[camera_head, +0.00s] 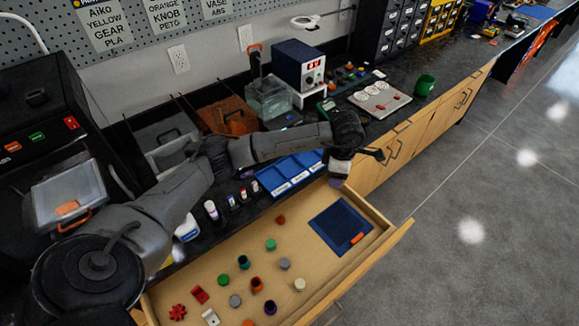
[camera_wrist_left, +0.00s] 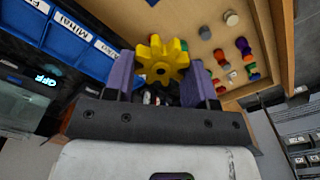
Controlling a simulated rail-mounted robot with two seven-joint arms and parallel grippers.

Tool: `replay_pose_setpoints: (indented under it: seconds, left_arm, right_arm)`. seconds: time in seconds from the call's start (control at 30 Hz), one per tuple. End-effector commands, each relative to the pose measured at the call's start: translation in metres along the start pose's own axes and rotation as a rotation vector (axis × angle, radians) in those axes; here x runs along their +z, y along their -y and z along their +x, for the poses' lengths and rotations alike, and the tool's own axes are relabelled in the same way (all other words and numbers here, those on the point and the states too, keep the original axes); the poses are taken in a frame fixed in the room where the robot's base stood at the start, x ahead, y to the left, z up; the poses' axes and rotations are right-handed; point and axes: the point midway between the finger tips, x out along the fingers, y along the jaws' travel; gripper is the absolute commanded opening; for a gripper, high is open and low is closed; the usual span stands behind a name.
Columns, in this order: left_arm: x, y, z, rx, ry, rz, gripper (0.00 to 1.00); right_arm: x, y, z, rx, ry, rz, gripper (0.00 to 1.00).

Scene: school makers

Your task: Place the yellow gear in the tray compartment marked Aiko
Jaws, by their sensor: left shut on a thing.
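My left gripper (camera_head: 338,181) hangs over the far corner of the open drawer, just right of the blue tray (camera_head: 270,180). In the left wrist view the gripper (camera_wrist_left: 163,80) is shut on the yellow gear (camera_wrist_left: 162,60), which sits between its purple fingers. The gear is hidden in the head view. The blue tray has several compartments with white labels along the front; it also shows in the left wrist view (camera_wrist_left: 64,43), where one label seems to read Mihai. My right gripper is out of view.
The open wooden drawer (camera_head: 320,214) holds several small coloured parts and a dark blue mat (camera_head: 341,226). Small bottles (camera_head: 211,209) stand left of the tray. A wall sign (camera_head: 103,22) reads Aiko, yellow gear, PLA. A glass tank (camera_head: 269,98) stands behind.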

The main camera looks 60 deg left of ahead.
Motion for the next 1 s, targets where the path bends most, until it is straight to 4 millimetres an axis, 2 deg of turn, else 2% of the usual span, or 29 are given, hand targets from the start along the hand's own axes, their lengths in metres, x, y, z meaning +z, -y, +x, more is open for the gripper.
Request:
replay_pose_setpoints:
  seconds: [0.1, 0.2, 0.4, 0.57, 1.0]
  left_arm:
    - [-0.030, -0.020, 0.016, -0.003, -0.004, -0.321, 0.29]
    - [-0.051, -0.032, 0.027, -0.001, -0.003, -0.542, 0.29]
    - [-0.079, -0.046, 0.040, -0.001, -0.001, -0.821, 0.29]
    - [-0.094, -0.056, 0.050, -0.001, -0.002, -0.911, 0.29]
    - [-0.156, -0.111, 0.101, -0.003, 0.001, -0.922, 0.29]
  right_arm:
    - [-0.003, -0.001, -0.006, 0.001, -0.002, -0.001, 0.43]
    - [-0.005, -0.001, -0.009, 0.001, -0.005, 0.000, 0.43]
    - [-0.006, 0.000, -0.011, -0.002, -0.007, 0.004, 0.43]
    - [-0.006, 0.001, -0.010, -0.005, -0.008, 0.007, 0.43]
    - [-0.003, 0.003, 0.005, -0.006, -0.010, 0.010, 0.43]
